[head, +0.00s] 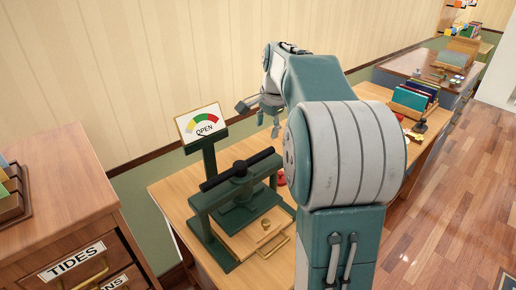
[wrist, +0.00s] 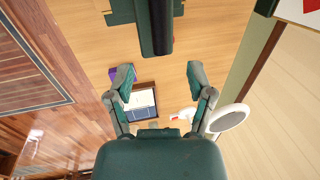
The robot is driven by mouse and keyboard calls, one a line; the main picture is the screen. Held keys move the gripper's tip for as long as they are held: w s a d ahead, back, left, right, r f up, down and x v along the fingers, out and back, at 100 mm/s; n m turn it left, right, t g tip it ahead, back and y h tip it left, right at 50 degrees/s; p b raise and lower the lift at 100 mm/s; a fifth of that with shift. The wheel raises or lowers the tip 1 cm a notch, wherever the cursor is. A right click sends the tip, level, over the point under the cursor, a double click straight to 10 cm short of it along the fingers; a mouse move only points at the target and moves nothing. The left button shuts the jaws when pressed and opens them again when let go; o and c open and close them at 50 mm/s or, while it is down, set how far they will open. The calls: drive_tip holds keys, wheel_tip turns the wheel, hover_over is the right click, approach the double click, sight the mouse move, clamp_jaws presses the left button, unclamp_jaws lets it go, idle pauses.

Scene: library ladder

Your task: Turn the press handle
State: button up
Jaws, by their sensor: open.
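The green press (head: 228,215) stands on a wooden table, with its dark press handle (head: 238,169) lying as a crossbar over the top. My gripper (head: 259,118) is open and empty, above and beyond the press, partly behind my arm. In the wrist view my gripper (wrist: 160,78) has its two fingers spread apart, with nothing between them. The dark end of the press handle (wrist: 161,28) shows at the top of that view, apart from the fingers.
A wooden drawer cabinet (head: 75,205) labelled TIDES stands at the left. The panelled wall (head: 150,60) runs close behind the table. A white round object (wrist: 228,118) and an open box (wrist: 143,101) lie beyond the fingers. Bare tabletop (wrist: 85,45) lies beside the press.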

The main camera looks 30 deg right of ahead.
sight(261, 153)
drive_tip(key=f, duration=0.3)
drive_tip(key=w+f, duration=0.1)
drive_tip(key=f, duration=0.2)
drive_tip(key=w+f, duration=0.1)
drive_tip(key=f, duration=0.3)
drive_tip(key=shift+a, duration=0.3)
drive_tip(key=shift+f, duration=0.1)
drive_tip(key=shift+a, duration=0.15)
drive_tip(key=shift+c, duration=1.2)
clamp_jaws()
